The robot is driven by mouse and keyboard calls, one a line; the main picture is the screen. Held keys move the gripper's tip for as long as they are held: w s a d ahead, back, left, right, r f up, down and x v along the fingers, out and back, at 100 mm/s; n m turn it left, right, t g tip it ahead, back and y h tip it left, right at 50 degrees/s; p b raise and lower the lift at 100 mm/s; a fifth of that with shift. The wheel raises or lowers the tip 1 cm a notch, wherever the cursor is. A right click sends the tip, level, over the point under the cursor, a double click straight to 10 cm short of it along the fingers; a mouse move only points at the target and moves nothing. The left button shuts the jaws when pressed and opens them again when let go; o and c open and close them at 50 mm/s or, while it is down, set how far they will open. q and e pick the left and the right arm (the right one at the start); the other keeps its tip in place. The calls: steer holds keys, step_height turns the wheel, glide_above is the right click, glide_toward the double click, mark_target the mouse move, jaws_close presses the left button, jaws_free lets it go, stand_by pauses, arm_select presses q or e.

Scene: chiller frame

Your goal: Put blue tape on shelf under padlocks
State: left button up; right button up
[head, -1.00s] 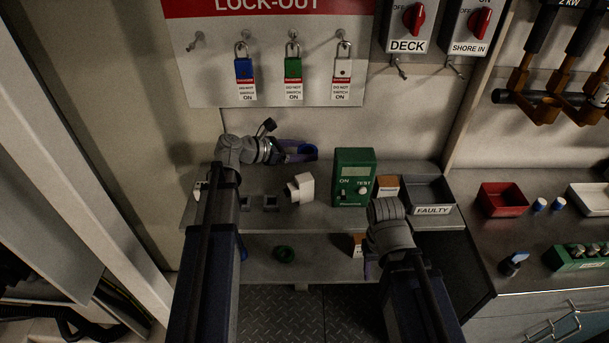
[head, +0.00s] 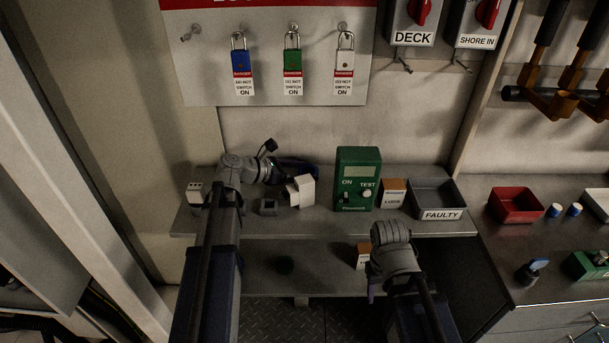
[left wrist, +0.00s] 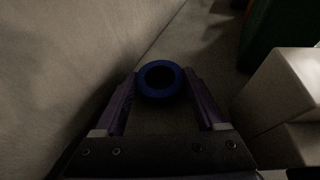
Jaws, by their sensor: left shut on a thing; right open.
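Blue, green and white padlocks (head: 292,60) hang on hooks of the lock-out board, above the grey upper shelf (head: 330,224). My left gripper (head: 290,166) is low over the back of this shelf, partly hidden behind a white block. It is shut on the blue tape (left wrist: 160,96), a dark blue ring that shows between its two fingers in the left wrist view. I cannot tell whether the tape touches the shelf. My right gripper (head: 372,287) is open at the front of the shelves, with its fingers mostly hidden by its own wrist.
The white block (head: 301,190), a green tester (head: 357,178), a small orange-and-white box (head: 392,193) and the grey FAULTY tray (head: 437,192) stand on the upper shelf. A wall rises behind.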

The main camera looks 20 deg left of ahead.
arm_select(q)
steer(key=o, duration=0.9)
steer(key=shift+f, duration=0.15)
steer(key=o, duration=0.4)
steer(key=shift+s+a+r, duration=0.1)
steer(key=shift+r, duration=0.3)
steer(key=p+v, duration=0.4)
steer(key=v, duration=0.6)
steer(key=shift+s+a, duration=0.15)
steer(key=shift+s+a+r+p, duration=0.2)
steer(key=shift+s+a+p, duration=0.1)
steer(key=shift+s+a, duration=0.15)
